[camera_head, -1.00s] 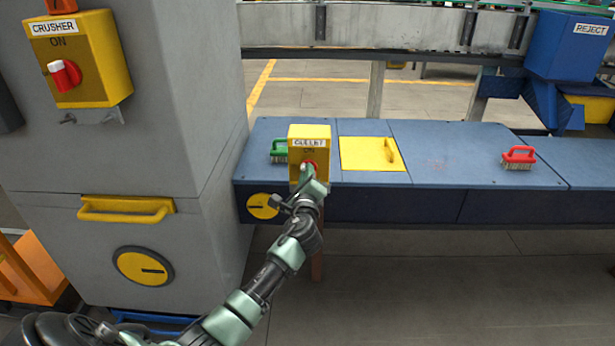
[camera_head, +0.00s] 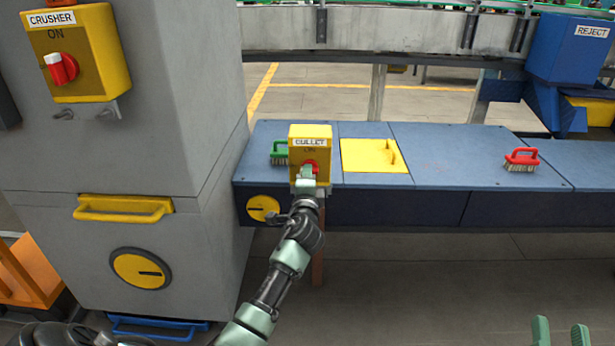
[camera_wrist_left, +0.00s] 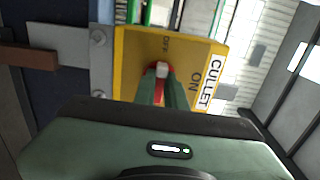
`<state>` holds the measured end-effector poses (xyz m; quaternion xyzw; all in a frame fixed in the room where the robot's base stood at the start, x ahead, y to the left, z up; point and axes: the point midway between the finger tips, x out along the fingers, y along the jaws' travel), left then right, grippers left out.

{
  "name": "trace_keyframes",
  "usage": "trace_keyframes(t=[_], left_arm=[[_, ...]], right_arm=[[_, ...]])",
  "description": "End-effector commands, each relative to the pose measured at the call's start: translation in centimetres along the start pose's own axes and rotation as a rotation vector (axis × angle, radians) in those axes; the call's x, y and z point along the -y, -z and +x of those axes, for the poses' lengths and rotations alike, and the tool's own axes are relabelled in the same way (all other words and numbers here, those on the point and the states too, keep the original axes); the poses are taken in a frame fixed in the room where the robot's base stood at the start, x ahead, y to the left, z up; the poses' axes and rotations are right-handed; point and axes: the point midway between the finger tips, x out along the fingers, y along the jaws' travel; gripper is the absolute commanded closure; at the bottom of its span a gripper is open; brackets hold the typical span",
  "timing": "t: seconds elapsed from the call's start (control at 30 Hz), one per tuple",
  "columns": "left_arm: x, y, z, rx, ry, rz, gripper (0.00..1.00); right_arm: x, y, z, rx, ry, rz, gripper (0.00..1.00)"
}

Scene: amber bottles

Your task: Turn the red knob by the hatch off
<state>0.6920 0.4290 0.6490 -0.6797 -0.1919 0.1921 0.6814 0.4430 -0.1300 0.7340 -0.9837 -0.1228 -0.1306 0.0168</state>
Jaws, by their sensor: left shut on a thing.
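The red knob (camera_head: 309,167) is on the front of the yellow CULLET box (camera_head: 322,133), beside the yellow hatch (camera_head: 370,155). My left gripper (camera_head: 305,177) is shut on this knob. The left wrist view shows the green fingers (camera_wrist_left: 163,90) on either side of the knob (camera_wrist_left: 162,71), whose white mark shows between them. The words ON and OFF are on the box face; the fingers hide much of the knob, so its exact setting is hard to tell. My right gripper (camera_head: 561,332) is at the bottom right, fingers apart and empty.
A second red knob (camera_head: 63,68) is on the yellow CRUSHER box (camera_head: 90,45) at the left. A green brush (camera_head: 279,152) and a red brush (camera_head: 522,159) stand on the blue bench (camera_head: 440,160). The floor before the bench is clear.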

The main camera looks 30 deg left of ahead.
Motion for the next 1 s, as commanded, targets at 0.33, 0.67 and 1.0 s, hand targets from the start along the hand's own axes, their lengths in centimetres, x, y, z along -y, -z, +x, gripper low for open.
trace_keyframes(t=[0.33,0.67,1.0], left_arm=[[-0.3,0.05,-0.07,0.0,-0.006,-0.021,1.0],[-0.25,0.04,-0.06,0.0,-0.005,-0.02,0.66],[-0.05,0.05,-0.58,-0.001,-0.002,-0.018,0.66]], right_arm=[[0.05,0.33,0.02,-0.018,0.001,0.001,0.64],[0.03,0.32,0.01,-0.017,0.0,0.0,0.64],[0.01,0.03,0.06,0.006,0.0,0.0,0.64]])
